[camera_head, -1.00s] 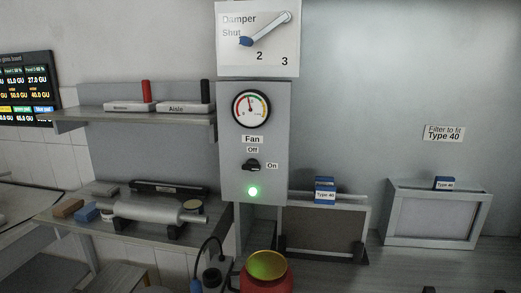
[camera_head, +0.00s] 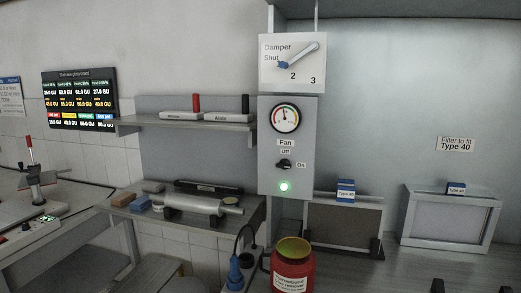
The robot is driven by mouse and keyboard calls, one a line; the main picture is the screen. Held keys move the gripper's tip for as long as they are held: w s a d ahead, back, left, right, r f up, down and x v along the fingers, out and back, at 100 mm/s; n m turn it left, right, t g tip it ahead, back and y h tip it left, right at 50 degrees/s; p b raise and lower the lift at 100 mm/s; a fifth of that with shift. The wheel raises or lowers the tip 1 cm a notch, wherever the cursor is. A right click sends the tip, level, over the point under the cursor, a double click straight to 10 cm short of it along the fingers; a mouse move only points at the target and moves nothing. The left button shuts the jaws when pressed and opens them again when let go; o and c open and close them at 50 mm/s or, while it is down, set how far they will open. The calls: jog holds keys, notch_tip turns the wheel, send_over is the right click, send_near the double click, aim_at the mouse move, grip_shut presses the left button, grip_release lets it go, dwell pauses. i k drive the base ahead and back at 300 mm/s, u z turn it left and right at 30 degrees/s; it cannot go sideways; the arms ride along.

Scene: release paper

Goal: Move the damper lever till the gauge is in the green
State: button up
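The white damper plate (camera_head: 264,77) is at upper middle, marked Shut, 2 and 3. Its grey lever (camera_head: 302,53) slants from upper right down to a blue end (camera_head: 283,65) just beside the word Shut. Below it, on a grey panel (camera_head: 268,150), is a round gauge (camera_head: 285,118) with a coloured arc. Its needle points about straight up, slightly left; which colour it lies on is too small to tell. My gripper is not in view.
Under the gauge are a black fan knob (camera_head: 284,164) and a lit green lamp (camera_head: 284,187). A red jar (camera_head: 292,275) stands below the panel. A shelf (camera_head: 183,124) is at left, framed filters (camera_head: 445,245) at right. The wall around the plate is clear.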

aim_at(314, 47)
jog(key=u, duration=0.55)
jog(key=i, duration=1)
jog(key=u, duration=0.1)
jog(key=k, duration=1)
jog(key=u, duration=1.25)
jog(key=i, duration=0.85)
jog(key=z, duration=0.25)
